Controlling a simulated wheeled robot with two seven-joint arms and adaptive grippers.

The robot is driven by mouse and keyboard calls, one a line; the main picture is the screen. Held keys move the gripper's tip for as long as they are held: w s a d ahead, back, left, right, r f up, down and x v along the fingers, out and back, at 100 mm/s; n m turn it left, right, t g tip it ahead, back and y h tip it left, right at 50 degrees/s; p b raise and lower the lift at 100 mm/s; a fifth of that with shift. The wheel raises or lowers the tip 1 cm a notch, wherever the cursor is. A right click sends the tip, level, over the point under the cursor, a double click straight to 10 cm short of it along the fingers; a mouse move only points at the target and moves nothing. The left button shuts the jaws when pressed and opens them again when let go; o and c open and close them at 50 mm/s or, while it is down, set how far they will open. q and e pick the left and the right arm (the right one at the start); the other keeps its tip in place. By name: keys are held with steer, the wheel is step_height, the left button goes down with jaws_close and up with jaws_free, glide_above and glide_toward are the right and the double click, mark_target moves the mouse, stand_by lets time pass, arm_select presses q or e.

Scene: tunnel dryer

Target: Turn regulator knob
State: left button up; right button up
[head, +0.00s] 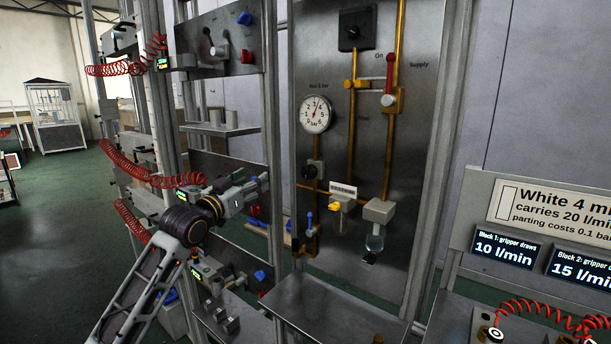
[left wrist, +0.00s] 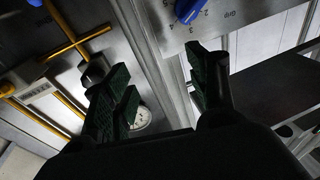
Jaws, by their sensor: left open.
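The steel panel (head: 375,150) carries a round white gauge (head: 316,114) with a black knob (head: 313,170) below it on the brass piping, likely the regulator knob. My left gripper (head: 248,192) is left of this knob and apart from it in the head view. In the left wrist view, the open left gripper (left wrist: 165,90) has two dark green fingers with nothing between them. A black knob (left wrist: 93,75) shows beside the left finger and is partly hidden. The gauge (left wrist: 142,118) is partly hidden behind that finger. My right gripper is not in view.
A steel shelf (head: 330,310) juts out below. Metal posts and red coiled hoses (head: 125,165) stand left. A blue knob (left wrist: 188,10) has a numbered scale.

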arm_select(q)
steer(key=s+d+r+g+h, duration=0.2)
steer(key=s+d, duration=0.4)
steer(key=s, duration=0.3)
steer(key=shift+d+m+g+h, duration=0.3)
steer(key=shift+d+m+g, duration=0.1)
steer(key=shift+g, duration=0.2)
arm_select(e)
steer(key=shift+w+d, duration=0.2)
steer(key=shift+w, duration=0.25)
arm_select(q)
steer(key=shift+w+d, duration=0.1)
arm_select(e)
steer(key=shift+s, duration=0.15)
